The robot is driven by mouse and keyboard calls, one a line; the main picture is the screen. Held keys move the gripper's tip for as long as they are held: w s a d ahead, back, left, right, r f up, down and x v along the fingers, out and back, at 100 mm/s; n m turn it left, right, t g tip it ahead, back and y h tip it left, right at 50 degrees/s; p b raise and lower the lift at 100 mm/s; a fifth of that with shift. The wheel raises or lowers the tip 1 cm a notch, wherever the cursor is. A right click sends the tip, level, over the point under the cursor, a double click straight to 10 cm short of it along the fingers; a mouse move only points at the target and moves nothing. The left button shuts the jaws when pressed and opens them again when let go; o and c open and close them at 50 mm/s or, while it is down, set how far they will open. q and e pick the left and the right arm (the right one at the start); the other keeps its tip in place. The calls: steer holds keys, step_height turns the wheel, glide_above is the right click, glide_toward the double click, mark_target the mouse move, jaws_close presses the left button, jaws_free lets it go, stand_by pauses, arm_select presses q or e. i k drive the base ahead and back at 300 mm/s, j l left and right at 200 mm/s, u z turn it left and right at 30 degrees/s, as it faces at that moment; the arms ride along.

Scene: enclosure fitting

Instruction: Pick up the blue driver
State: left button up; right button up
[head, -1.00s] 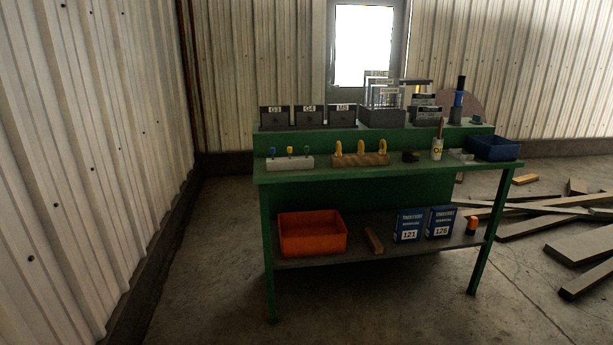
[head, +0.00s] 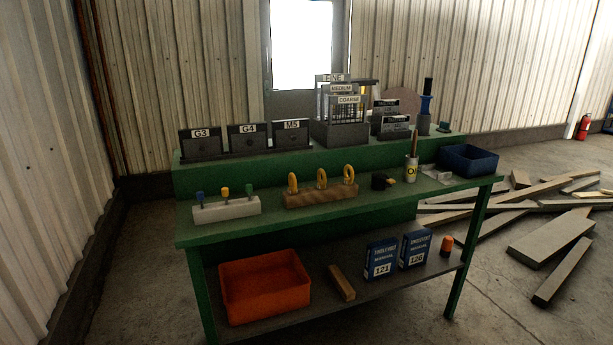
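A blue-handled driver (head: 200,196) stands upright in a pale block (head: 227,210) at the left end of the green workbench's (head: 350,207) front surface. A yellow-handled driver (head: 225,192) and a green-handled driver (head: 249,190) stand in the same block, to its right. The blue driver's shaft is mostly hidden in the block. Neither of my grippers shows in the head view.
A wooden block with yellow rings (head: 320,197) stands right of the drivers. Dark holders marked G3, G4 and M5 (head: 246,140) stand on the raised shelf behind. An orange bin (head: 264,287) sits on the lower shelf. Loose planks (head: 550,240) lie on the floor at right.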

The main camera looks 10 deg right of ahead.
mark_target(427, 97)
steer(key=i+z, duration=0.25)
steer(key=z, duration=0.15)
steer(key=i+z, duration=0.25)
steer(key=z, duration=0.15)
steer(key=i+z, duration=0.4)
steer(key=i+l+z, duration=0.2)
steer(key=i+z, duration=0.5)
steer(key=i, duration=0.15)
steer(key=i+l+u, duration=0.15)
steer(key=i+u, duration=0.3)
steer(key=i+l+u, duration=0.2)
steer(key=u, duration=0.25)
steer(key=i+l+u, duration=0.25)
steer(key=l+u, duration=0.2)
steer(key=i+l+u, duration=0.15)
steer(key=l+u, duration=0.3)
steer(key=j, duration=0.1)
